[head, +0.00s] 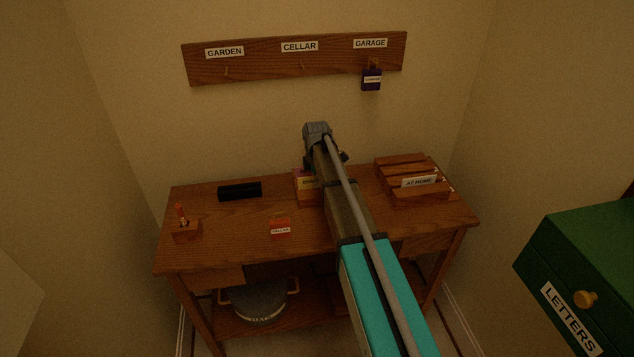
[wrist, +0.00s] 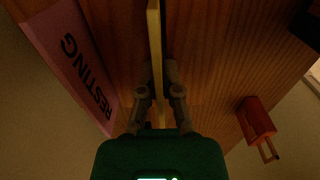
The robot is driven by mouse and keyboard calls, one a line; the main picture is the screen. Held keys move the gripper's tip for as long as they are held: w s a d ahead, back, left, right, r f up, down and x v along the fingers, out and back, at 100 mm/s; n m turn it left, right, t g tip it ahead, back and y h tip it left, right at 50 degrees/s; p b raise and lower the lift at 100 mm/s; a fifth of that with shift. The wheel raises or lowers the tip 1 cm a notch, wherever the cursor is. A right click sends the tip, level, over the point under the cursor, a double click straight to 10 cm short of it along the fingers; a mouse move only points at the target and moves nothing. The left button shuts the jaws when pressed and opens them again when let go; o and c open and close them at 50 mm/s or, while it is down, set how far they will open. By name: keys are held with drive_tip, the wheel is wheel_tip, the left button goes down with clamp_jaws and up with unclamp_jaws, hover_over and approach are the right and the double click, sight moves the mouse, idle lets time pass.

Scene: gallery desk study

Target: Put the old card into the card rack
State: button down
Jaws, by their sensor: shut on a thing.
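My gripper (wrist: 159,95) is shut on a thin pale-yellow card (wrist: 154,45), seen edge-on in the wrist view. In the head view the yellow card (head: 308,183) shows at a small wooden stand (head: 308,199) mid-desk, partly hidden by my arm. Whether it still touches the stand is unclear. A pink card marked RESTING (wrist: 75,60) is beside my gripper in the wrist view. The slotted wooden card rack (head: 423,194) is at the desk's right, with a white AT HOME card (head: 419,181) in it. I cannot read the held card's text.
A black cylinder (head: 240,190), a red CELLAR tag (head: 280,229) and a small block with a red peg (head: 186,231) are on the left of the desk (head: 235,240). A hook board (head: 260,63) hangs behind. A green LETTERS cabinet (head: 590,260) stands at right.

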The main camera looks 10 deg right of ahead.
drive_tip(key=c, duration=0.8)
unclamp_jaws()
drive_tip(key=shift+r, duration=0.1)
wheel_tip(320, 180, up, 12)
drive_tip(key=p, duration=1.2)
drive_tip(key=s+m, duration=1.8)
drive_tip(key=s, duration=1.1)
drive_tip(key=shift+d, duration=0.15)
